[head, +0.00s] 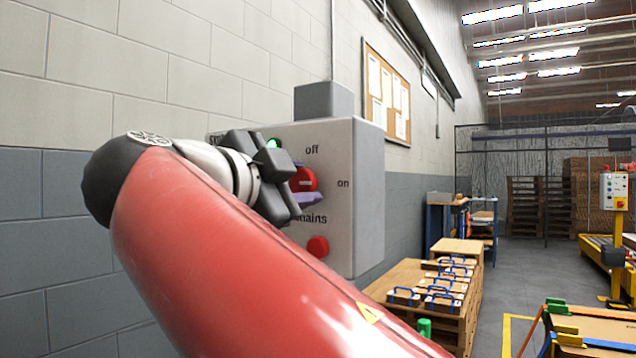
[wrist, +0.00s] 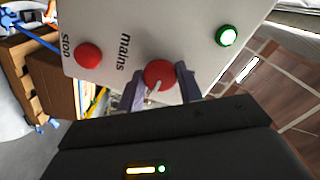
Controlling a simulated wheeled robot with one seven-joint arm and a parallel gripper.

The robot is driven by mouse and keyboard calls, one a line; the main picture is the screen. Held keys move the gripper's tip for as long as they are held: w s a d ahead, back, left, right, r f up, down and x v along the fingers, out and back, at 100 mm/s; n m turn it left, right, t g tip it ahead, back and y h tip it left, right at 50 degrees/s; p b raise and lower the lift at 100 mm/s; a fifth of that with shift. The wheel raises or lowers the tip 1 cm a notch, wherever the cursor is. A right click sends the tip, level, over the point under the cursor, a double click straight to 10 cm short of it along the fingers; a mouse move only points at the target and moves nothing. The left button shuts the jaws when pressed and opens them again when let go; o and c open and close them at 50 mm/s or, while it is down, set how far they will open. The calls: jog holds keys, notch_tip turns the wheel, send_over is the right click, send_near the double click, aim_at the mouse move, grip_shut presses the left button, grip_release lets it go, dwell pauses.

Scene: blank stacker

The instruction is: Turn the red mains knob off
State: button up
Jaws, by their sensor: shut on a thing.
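The red mains knob (head: 307,180) is on the front of a light grey control box (head: 352,228), with "off" printed above it, "on" to its right and "mains" below. In the wrist view the red knob (wrist: 158,72) carries a white pointer line, which points roughly to the "on" side. My gripper (head: 302,182) is at the knob, its purple fingers on either side. The wrist view shows my gripper (wrist: 160,80) shut on the knob. My gripper partly hides the box's left side in the head view.
A green lamp (wrist: 226,36) is lit on the box. A red stop button (head: 318,247) sits below the knob. A grey block (head: 323,100) tops the box. A wooden bench (head: 410,278) with several blue-handled items stands to the right. Floor is open beyond it.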

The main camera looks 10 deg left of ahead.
jog(key=shift+n, duration=0.3)
jog(key=n, duration=0.3)
jog(key=shift+b, duration=0.35)
jog(key=n, duration=0.5)
jog(key=shift+n+p, duration=0.3)
jog(key=shift+n, duration=0.1)
jog(key=n+p, duration=0.2)
jog(key=n, duration=0.3)
jog(key=shift+r, duration=0.1)
jog(key=shift+n+p, duration=0.65)
jog(key=shift+n, duration=1.15)
jog(key=o, duration=1)
jog(key=shift+a, duration=0.1)
